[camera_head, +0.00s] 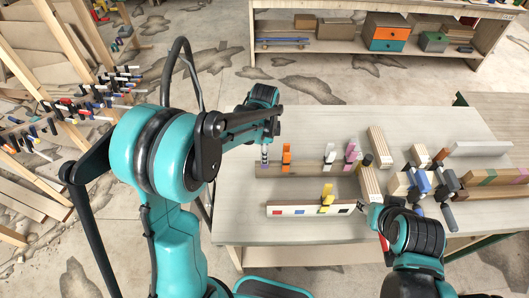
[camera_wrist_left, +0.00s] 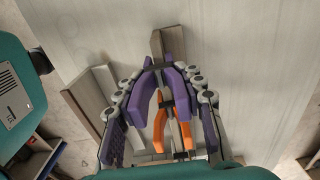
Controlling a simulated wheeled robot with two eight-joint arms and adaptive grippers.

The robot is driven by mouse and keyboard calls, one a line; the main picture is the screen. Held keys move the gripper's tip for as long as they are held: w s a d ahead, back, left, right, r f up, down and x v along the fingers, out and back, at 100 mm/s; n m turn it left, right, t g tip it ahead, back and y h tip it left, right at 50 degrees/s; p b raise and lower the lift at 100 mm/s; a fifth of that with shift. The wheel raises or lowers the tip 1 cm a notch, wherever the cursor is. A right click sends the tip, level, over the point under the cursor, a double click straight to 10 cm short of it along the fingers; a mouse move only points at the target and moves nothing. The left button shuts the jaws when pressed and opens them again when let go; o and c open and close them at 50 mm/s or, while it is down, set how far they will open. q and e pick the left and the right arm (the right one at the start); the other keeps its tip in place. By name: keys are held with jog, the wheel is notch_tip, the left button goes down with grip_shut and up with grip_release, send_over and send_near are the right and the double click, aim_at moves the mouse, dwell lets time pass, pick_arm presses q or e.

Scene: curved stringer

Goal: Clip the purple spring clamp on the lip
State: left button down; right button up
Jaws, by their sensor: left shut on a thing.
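The purple spring clamp (camera_wrist_left: 140,98) sits between the two fingers of my left gripper (camera_wrist_left: 160,105), which is shut on its handles. In the head view, the left gripper (camera_head: 265,140) points down with the purple clamp (camera_head: 265,155) under it, at the left end of a wooden strip (camera_head: 305,171). In the wrist view the strip's edge, the lip (camera_wrist_left: 172,42), runs under the clamp; whether the jaws are around it I cannot tell. An orange clamp (camera_head: 287,157) stands close by, also seen in the wrist view (camera_wrist_left: 180,132). My right gripper (camera_head: 370,212) is low at the table's front; its fingers are unclear.
White (camera_head: 330,155) and pink (camera_head: 350,150) clamps stand farther right along the strip. A yellow clamp (camera_head: 327,195) is at a pale bar with coloured squares (camera_head: 295,211). Wooden blocks and clamps crowd the table's right side. The back left tabletop (camera_head: 315,120) is clear.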

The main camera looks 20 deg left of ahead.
pick_arm(q)
jog(key=shift+f, duration=0.15)
jog(key=shift+f+b, duration=0.5)
jog(key=shift+b, duration=0.05)
jog(key=shift+f, duration=0.1)
jog(key=shift+f+b, duration=0.4)
jog(key=shift+b, duration=0.1)
jog(key=c, duration=0.9)
grip_release()
jog(key=shift+o, duration=0.2)
jog(key=shift+r, duration=0.15)
